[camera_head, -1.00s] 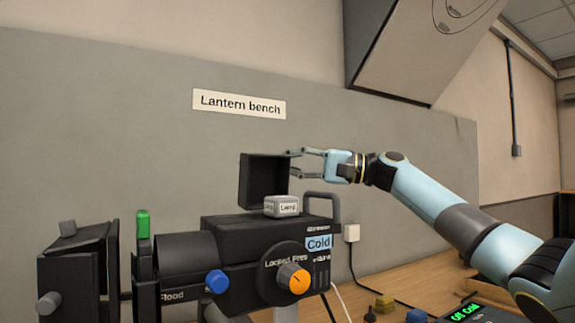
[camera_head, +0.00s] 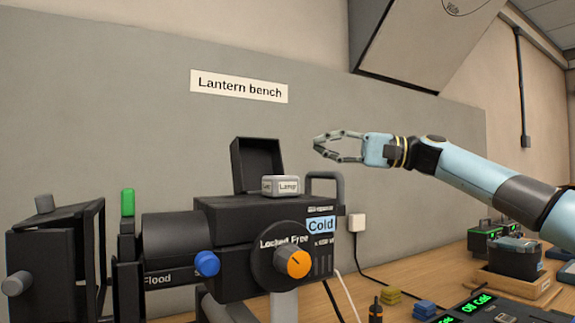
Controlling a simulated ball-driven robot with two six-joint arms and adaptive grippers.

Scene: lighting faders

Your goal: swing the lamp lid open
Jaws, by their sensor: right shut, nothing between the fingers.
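The lamp lid (camera_head: 257,165) is a dark square panel standing upright, tilted back, on top of the black lantern (camera_head: 230,215). A small pale block labelled "Lamp" (camera_head: 286,186) sits on the lantern top just in front of the lid, to its right. My left gripper is not in view.
The lantern has an orange knob (camera_head: 299,263), a blue knob (camera_head: 207,263) and a green tab (camera_head: 128,203). Barn doors (camera_head: 55,260) stand at left. Small blocks (camera_head: 392,295), a wooden tray (camera_head: 515,283) and a lit console (camera_head: 490,308) are on the bench at right.

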